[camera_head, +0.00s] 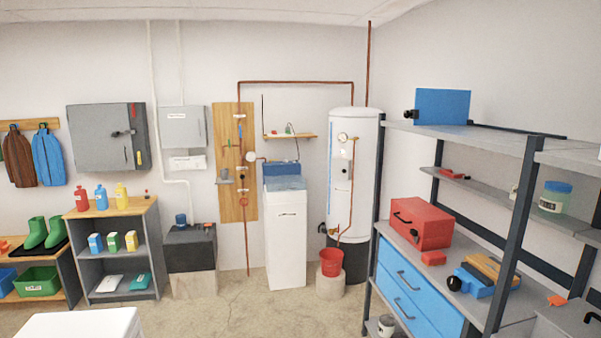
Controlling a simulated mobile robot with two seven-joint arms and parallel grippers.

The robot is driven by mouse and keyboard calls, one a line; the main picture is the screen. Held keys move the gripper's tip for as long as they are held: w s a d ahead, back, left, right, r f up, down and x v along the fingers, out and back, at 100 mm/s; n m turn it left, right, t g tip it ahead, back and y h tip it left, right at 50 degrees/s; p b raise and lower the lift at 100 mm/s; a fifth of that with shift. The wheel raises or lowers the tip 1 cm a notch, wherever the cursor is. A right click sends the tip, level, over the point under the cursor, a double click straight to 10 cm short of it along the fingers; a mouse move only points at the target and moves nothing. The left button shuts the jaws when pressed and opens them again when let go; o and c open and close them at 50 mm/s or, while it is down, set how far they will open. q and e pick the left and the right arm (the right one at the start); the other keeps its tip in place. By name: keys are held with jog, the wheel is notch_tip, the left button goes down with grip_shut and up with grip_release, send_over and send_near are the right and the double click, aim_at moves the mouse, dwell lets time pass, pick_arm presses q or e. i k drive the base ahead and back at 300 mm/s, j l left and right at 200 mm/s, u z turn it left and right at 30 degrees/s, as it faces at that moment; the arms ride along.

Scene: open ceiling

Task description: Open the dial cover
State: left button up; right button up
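No part is plainly recognisable as the dial cover from this distance. A small round white dial (251,156) sits on the copper pipework beside the wooden wall board (228,190). Another round dial (342,137) is on the upper front of the white cylindrical tank (350,185). A white floor cabinet (287,240) with a blue top part (284,182) stands between the board and the tank; the fine detail of its top is too small to tell. Neither of my grippers is in view.
A grey shelf unit (425,245) with a red toolbox (421,222) and blue drawers fills the right. A red bucket (331,262) stands before the tank. A white flat-topped object (80,322) is at the lower left. The concrete floor (250,315) in the middle is clear.

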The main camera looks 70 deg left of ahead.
aim_at(339, 168)
jog(key=u, duration=2.1)
jog(key=i+u, duration=0.3)
jog(key=i, duration=3.8)
